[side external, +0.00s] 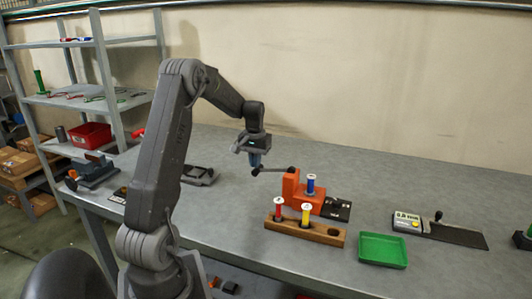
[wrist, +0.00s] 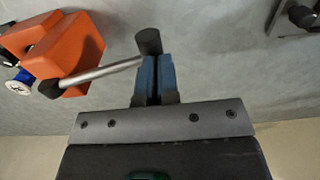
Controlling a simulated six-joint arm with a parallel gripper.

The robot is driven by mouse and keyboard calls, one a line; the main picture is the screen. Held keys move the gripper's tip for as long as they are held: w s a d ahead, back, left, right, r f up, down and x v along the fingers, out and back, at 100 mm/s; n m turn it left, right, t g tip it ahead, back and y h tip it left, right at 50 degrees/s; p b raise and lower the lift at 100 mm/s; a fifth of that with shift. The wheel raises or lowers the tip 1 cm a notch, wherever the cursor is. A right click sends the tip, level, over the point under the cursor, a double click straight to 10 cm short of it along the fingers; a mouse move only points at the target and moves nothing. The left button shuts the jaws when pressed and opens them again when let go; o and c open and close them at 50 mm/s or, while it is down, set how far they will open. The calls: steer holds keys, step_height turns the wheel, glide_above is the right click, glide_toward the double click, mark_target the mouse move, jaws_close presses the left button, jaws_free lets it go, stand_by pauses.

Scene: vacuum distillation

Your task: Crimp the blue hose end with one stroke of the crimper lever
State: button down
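The orange crimper (side external: 296,191) stands on the bench; it also shows in the wrist view (wrist: 72,50). Its metal lever (wrist: 103,73) reaches out sideways to a dark knob (wrist: 148,41). The blue hose end (side external: 310,184) stands upright at the crimper, with a white top; in the wrist view it is partly cut off at the left edge (wrist: 20,82). My gripper (side external: 254,163) points down at the lever's free end. In the wrist view its blue fingers (wrist: 157,60) are together with a thin dark line between them, right beside the knob. Whether they touch it is unclear.
A wooden rack (side external: 330,235) holds red (side external: 278,207) and yellow (side external: 305,212) hose ends in front of the crimper. The bench behind the crimper is clear.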

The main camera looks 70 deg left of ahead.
steer(key=shift+f, duration=1.15)
steer(key=shift+r, duration=0.15)
step_height(320, 180, up, 14)
stand_by(1.2)
steer(key=shift+w, duration=0.1)
